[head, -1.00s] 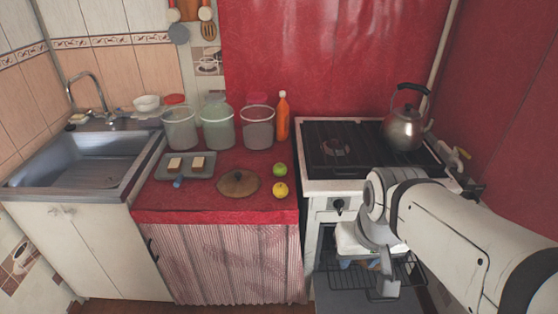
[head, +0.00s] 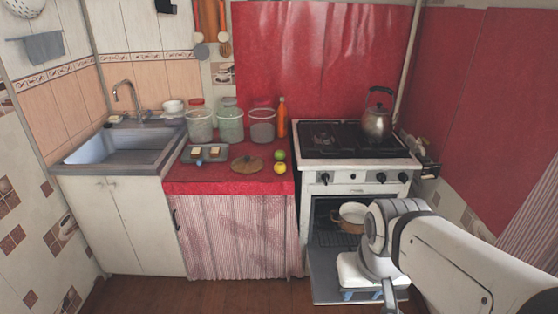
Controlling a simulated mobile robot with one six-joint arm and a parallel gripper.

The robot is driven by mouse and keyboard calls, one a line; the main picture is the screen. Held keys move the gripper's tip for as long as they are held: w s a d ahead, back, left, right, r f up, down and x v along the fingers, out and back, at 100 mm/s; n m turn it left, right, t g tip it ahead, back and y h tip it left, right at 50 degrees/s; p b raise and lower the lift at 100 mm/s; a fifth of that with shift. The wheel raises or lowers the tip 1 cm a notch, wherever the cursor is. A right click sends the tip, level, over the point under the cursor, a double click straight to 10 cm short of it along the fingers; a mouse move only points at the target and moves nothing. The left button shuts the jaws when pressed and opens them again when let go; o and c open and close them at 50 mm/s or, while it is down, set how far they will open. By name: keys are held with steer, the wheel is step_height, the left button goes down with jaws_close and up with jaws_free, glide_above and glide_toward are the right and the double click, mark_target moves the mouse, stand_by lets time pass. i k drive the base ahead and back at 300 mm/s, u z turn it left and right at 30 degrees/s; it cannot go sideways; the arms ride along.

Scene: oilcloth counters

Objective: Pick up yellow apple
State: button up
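The yellow apple (head: 280,168) is small and round. It sits on the red oilcloth counter (head: 225,187) near its right front corner, just in front of a green apple (head: 280,155). My gripper (head: 358,294) is low at the right, in front of the stove and well apart from the apple. Its white body and small blue parts show partly behind my wrist. The fingertips are not clear, so I cannot tell whether it is open or shut.
A round wooden board (head: 246,164) lies left of the apples. Jars (head: 230,125) and an orange bottle (head: 281,117) stand behind. The stove (head: 355,172) is at right, its oven open with a pot (head: 352,212) inside. Floor (head: 200,292) before the counter is clear.

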mark_target(280, 166)
steer(key=u, duration=0.5)
steer(key=i, duration=2.05)
steer(key=z, duration=0.4)
steer(key=k, duration=0.95)
steer(key=z, duration=0.2)
steer(key=i, duration=0.95)
steer(key=u, duration=0.1)
